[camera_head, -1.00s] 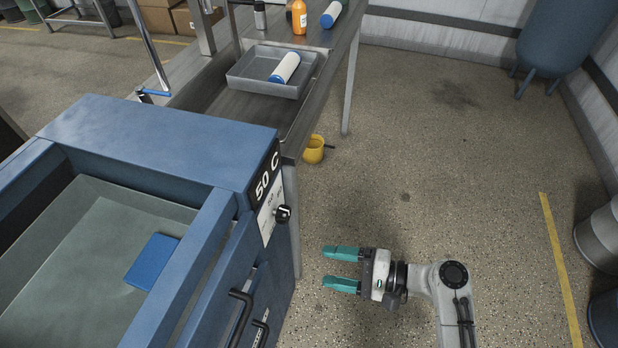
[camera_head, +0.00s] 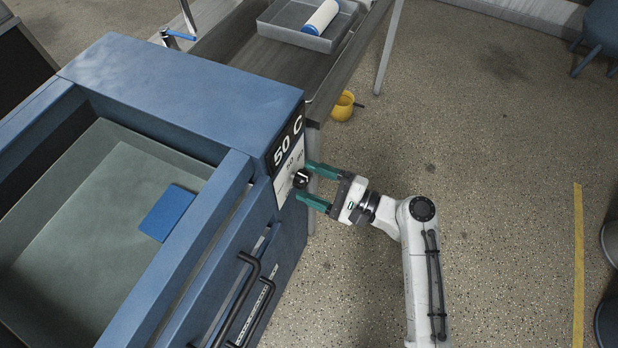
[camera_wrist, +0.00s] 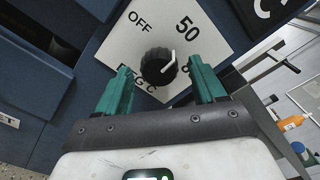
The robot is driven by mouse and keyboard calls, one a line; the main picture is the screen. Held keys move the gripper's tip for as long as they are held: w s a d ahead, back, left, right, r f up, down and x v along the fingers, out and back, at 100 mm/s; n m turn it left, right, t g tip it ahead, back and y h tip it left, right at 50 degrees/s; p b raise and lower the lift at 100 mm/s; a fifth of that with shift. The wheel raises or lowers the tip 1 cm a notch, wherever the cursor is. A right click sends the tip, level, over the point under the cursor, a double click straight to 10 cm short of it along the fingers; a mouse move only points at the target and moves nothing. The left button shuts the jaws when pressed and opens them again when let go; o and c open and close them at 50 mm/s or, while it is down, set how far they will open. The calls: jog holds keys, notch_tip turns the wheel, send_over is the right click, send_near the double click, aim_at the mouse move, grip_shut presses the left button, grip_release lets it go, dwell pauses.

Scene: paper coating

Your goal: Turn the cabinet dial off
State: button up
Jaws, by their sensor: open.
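The black round dial (camera_head: 301,179) sits on a white plate on the blue cabinet's (camera_head: 180,95) side face, beside a "50 C" sign. In the wrist view the dial (camera_wrist: 157,67) has a white pointer mark aimed to the upper right, roughly toward "50". "OFF" is printed at the upper left of the plate (camera_wrist: 128,45). My gripper (camera_head: 303,180) is open, with one green finger on each side of the dial. It also shows in the wrist view (camera_wrist: 158,72). I see gaps beside the dial; whether the fingertips overlap it in depth is unclear.
Black drawer handles (camera_head: 240,295) stick out below the dial.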

jog(key=shift+w+a, duration=0.15)
jog(key=shift+a, duration=0.45)
jog(key=c, duration=1.1)
jog(key=shift+o, duration=0.2)
